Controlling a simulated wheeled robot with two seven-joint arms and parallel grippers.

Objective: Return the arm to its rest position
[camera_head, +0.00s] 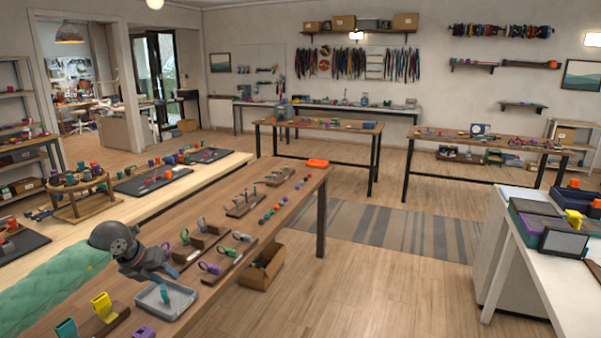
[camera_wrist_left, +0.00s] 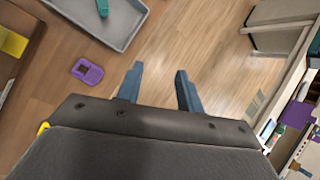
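My left gripper (camera_head: 163,267) is over the near end of the brown wooden table (camera_head: 225,208), just behind a grey tray (camera_head: 181,309). In the left wrist view the two blue-grey fingers of my left gripper (camera_wrist_left: 158,88) stand apart with nothing between them; floor shows through the gap. The tray (camera_wrist_left: 132,38) holds a teal piece (camera_head: 165,293). A purple piece (camera_wrist_left: 88,71) lies on the table beside the tray. My right gripper is in neither view.
A yellow piece (camera_head: 103,306) stands on a wooden holder near the tray. Several small holders and a row of coloured beads (camera_head: 272,212) lie farther along the table. A cardboard box (camera_head: 262,268) stands on the floor.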

